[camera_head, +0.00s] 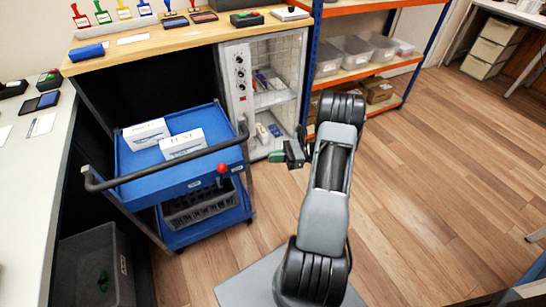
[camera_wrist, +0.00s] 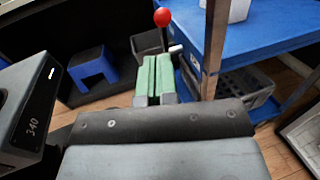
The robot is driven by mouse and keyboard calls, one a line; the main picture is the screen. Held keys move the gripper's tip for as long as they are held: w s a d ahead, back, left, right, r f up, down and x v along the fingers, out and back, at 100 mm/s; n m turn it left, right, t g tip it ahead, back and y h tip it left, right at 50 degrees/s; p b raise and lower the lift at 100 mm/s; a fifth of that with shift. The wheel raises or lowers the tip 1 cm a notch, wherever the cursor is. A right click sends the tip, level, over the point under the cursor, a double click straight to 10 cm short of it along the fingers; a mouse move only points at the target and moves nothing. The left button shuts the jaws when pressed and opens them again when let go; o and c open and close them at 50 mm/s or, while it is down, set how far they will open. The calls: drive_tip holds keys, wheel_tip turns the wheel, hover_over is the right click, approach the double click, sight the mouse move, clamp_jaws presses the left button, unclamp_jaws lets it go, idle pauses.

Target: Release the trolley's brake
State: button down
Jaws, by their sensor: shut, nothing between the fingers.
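The blue two-shelf trolley (camera_head: 150,187) stands in front of the wooden bench, with a dark push handle (camera_head: 170,162) along its near side. A red ball knob (camera_head: 222,168) on a lever sits at the trolley's near right corner, below the handle. In the wrist view the red knob (camera_wrist: 162,17) shows on a thin dark stem just beyond the fingertips, beside the trolley's blue edge (camera_wrist: 267,43). My gripper (camera_head: 277,156) is to the right of the knob, apart from it. Its green fingers (camera_wrist: 154,76) are shut together and empty. The lever's lower end is partly hidden by the fingers.
Two white labelled boxes (camera_head: 183,143) lie on the trolley's top shelf, and a dark crate (camera_head: 200,205) is on the lower one. A glass-fronted cabinet (camera_head: 268,85) stands behind my gripper. A grey bin (camera_head: 92,265) is at left. Wooden floor is open at right.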

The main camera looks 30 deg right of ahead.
drive_tip(key=s+a+r+n+g+h, duration=0.3)
drive_tip(key=s+a+r+n+h, duration=0.9)
drive_tip(key=n+h, duration=0.5)
drive_tip(key=a+r+n, duration=0.1)
drive_tip(key=a+n, duration=0.1)
drive_tip(key=n, duration=0.3)
drive_tip(key=shift+a+r+h, duration=0.3)
drive_tip(key=shift+a+r, duration=0.05)
drive_tip(key=shift+r, duration=0.05)
drive_tip(key=shift+s+d, duration=0.1)
